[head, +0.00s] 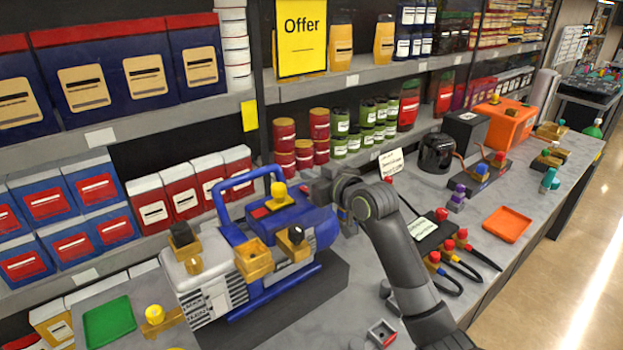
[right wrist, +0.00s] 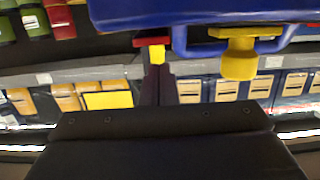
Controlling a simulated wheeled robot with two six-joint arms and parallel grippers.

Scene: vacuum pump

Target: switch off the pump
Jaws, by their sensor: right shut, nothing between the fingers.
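The pump (head: 318,226) is a blue machine with a white motor end, a blue carrying handle and brass-yellow fittings, on a dark base. On its top sit a red part (head: 259,212) and a yellow knob (head: 279,190). My right gripper (head: 316,190) is shut and empty beside the pump's top, right of the knob. In the upside-down right wrist view, the shut dark fingers (right wrist: 158,86) reach toward a red part (right wrist: 150,40) with a yellow piece under the blue body (right wrist: 200,12). A yellow knob (right wrist: 240,58) is right of them. Contact cannot be told. My left gripper is out of view.
Shelves of boxes and jars rise behind the pump, with a yellow Offer sign (head: 302,38). A green tray (head: 109,321) lies at the left. Cables, a black device (head: 437,152) and an orange tray (head: 507,224) are at the right. Some grey bench shows at the right.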

